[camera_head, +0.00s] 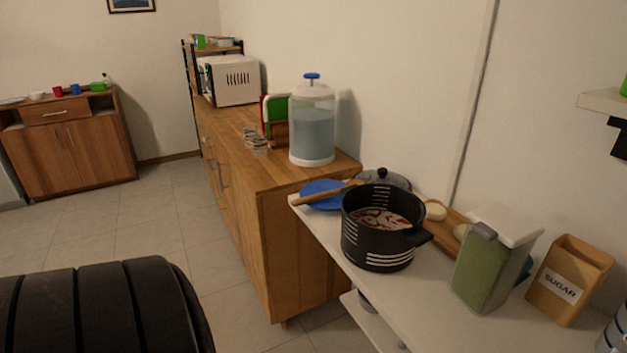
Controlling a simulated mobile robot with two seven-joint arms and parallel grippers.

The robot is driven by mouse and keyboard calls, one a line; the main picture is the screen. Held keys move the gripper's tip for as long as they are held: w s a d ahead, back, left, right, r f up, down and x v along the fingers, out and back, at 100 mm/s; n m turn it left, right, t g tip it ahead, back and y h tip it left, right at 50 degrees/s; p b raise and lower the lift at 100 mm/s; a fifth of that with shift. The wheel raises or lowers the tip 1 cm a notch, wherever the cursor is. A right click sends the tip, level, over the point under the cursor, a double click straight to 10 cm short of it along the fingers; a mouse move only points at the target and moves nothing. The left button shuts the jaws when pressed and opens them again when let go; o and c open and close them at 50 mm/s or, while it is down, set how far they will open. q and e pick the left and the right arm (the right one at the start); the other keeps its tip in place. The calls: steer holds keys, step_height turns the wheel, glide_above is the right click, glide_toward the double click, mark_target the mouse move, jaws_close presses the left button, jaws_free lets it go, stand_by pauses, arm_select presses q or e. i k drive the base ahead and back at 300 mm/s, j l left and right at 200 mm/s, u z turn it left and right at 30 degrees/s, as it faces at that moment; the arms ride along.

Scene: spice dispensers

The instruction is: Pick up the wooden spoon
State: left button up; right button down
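The wooden spoon (320,194) lies across the blue plate (312,201) on the white counter, behind and left of the black pot. Its long, light-brown shape points from lower left to upper right, and its left end reaches to the counter's edge. Its right end lies near the pot's far rim. Neither of my grippers shows in this view. The dark ribbed shape at the lower left is not a gripper.
A black pot (377,248) with reddish contents stands close to the spoon, with a lidded pan (393,179) behind it. A green-filled container (488,270) and a sugar box (569,281) stand right. A water dispenser (312,130) stands on the wooden cabinet (300,246).

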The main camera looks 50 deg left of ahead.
mark_target(316, 197)
steer(key=j+u, duration=0.1)
steer(key=u, duration=1.55)
